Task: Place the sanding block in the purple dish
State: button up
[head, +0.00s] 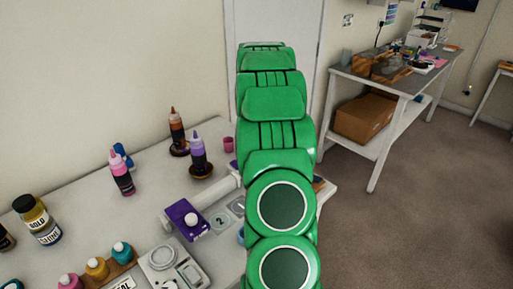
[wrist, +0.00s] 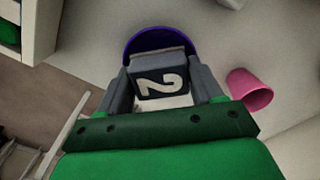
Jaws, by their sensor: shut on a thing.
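In the wrist view my gripper (wrist: 161,80) is shut on a dark grey block with a white 2 on its face, the sanding block (wrist: 148,70). A finger presses on each side of it. The purple dish (wrist: 136,44) shows as a curved rim just beyond the block, and the block covers most of the dish. I cannot tell whether the block touches the dish or is above it. In the head view my green arm hides the gripper and the block. A small purple sliver beside the arm may be the dish.
A pink cup (wrist: 249,89) stands close to the right of the gripper in the wrist view. In the head view, purple (head: 199,155) and brown (head: 177,131) bottles stand left of the arm. A purple box with a white knob (head: 187,220) sits nearer on the table.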

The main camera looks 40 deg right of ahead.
jog(key=shift+f, duration=0.65)
jog(key=o, duration=1)
jog(key=shift+s+f, duration=0.1)
jog(key=shift+o, duration=0.3)
notch_tip(320, 180, up, 12)
jog(key=shift+a+r, duration=0.1)
jog(key=shift+r, duration=0.7)
jog(key=s+a+r+n, duration=0.1)
jog(key=s+a+r, duration=0.15)
jog(key=a, duration=0.65)
jog(key=s+a+r+n, duration=0.2)
jog(key=s+a, duration=0.2)
jog(key=a, duration=0.6)
jog(key=s+a+r+n, duration=0.1)
jog(key=s+a+r, duration=0.15)
jog(key=a, duration=0.65)
jog(key=s+a+f+n, duration=0.1)
jog(key=s+a, duration=0.4)
jog(key=s, duration=0.3)
jog(key=s+a+f+n+g, duration=0.1)
jog(key=s+a+f+n, duration=0.1)
jog(key=s+a, duration=0.3)
jog(key=s+a+f+n, duration=0.1)
jog(key=s+a, duration=0.4)
jog(key=s, duration=0.6)
jog(key=shift+s+f+n+g, duration=0.4)
jog(key=shift+n, duration=0.1)
